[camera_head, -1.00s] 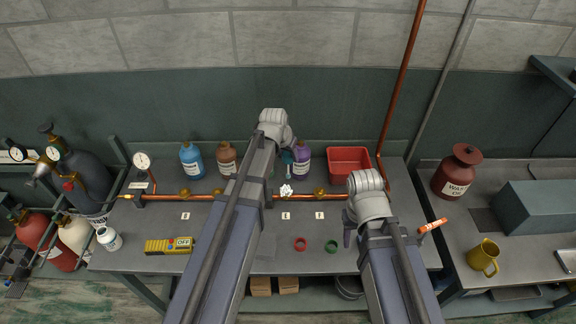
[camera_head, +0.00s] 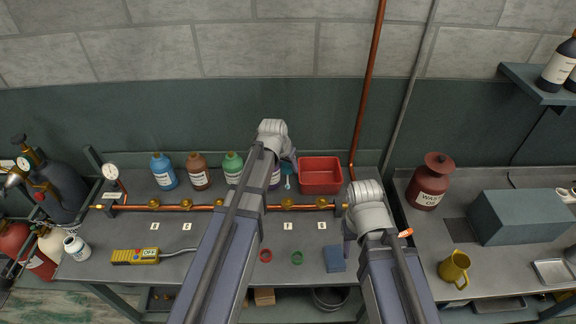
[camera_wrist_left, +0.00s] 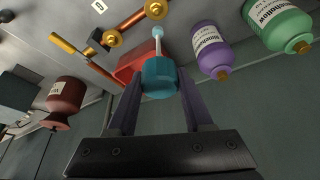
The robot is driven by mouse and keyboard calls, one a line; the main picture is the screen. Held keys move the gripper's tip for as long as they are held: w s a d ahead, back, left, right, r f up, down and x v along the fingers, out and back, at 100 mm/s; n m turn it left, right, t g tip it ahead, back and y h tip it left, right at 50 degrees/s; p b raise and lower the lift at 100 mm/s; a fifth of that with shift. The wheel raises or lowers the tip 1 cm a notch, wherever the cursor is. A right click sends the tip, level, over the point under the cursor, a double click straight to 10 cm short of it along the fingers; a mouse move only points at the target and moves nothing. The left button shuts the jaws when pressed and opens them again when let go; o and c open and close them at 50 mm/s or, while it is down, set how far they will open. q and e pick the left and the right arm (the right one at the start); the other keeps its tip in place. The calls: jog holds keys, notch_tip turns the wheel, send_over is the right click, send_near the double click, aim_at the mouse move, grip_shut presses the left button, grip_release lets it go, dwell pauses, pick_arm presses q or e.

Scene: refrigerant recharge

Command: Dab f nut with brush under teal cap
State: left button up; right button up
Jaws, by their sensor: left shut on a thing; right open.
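My left gripper (camera_head: 289,165) is shut on a teal cap (camera_wrist_left: 158,77), pinched between its two fingers in the left wrist view. A thin brush stem (camera_wrist_left: 157,44) with a pale tip extends from the cap. In the head view the brush (camera_head: 288,183) points down, its tip just behind and above a brass nut (camera_head: 288,203) on the copper pipe; contact cannot be told. Another brass nut (camera_head: 322,201) is to its right. Small label cards (camera_head: 288,226) lie in front, too small to read surely. My right gripper (camera_head: 349,229) is open above the bench's right part.
A red bin (camera_head: 320,175) stands right of the brush. A purple bottle (camera_wrist_left: 210,50) and green bottle (camera_head: 233,168) stand behind the pipe. A blue block (camera_head: 335,260), red ring (camera_head: 265,255) and green ring (camera_head: 297,257) lie in front. My left arm hides part of the pipe.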

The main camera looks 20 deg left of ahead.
aim_at(288, 185)
pick_arm(q)
jog(key=shift+d+f+b, duration=0.1)
jog(key=shift+f+b, duration=0.55)
jog(key=shift+f, duration=0.25)
notch_tip(288, 185, down, 4)
jog(key=b, duration=0.3)
jog(key=shift+r+b, duration=0.1)
jog(key=shift+b, duration=0.3)
jog(key=shift+f+b, duration=0.6)
jog(key=shift+b, duration=0.05)
dwell(1.1)
notch_tip(288, 185, up, 7)
jog(key=p, duration=0.7)
dwell(0.7)
